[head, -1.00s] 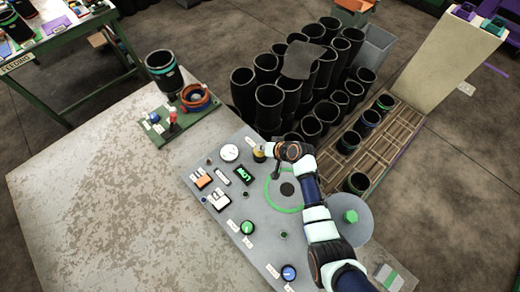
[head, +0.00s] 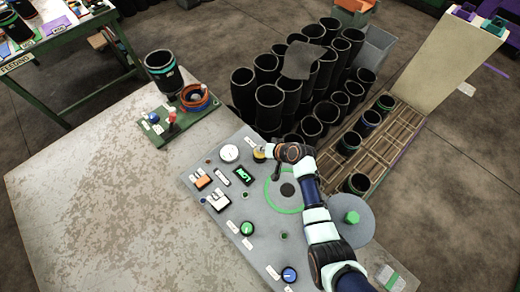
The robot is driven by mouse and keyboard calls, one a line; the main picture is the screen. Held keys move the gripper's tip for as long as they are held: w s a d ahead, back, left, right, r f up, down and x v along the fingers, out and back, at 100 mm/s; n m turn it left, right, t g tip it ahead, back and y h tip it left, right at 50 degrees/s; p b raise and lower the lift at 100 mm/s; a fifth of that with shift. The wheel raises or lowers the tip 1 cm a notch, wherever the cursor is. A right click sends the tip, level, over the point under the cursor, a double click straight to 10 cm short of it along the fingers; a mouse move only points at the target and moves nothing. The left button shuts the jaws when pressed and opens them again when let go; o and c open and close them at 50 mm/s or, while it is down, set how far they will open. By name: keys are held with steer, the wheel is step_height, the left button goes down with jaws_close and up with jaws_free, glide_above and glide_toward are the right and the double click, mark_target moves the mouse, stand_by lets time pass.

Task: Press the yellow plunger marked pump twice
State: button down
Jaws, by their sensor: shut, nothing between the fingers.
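The yellow plunger (head: 259,154) stands at the upper edge of the grey control panel (head: 225,215), between the round white gauge and my wrist. My arm reaches in from the lower right. My gripper (head: 277,174) is shut and empty, pointing down just right of the plunger. It is small and dark in this view, and I cannot tell how high it is above the panel or whether it touches the plunger. The label on the plunger is too small to read.
The panel also carries a white gauge (head: 229,153), a green-lettered display (head: 243,176), a green knob (head: 247,228), a blue knob (head: 289,274) and a green ring (head: 270,205). Several black sleeves (head: 270,95) stand behind it. The bench (head: 100,190) is bare at left.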

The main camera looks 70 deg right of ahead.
steer(key=shift+r+p, duration=1.25)
steer(key=shift+r, duration=0.1)
steer(key=shift+r, duration=0.1)
step_height(320, 180, up, 5)
steer(key=p, duration=0.4)
stand_by(0.4)
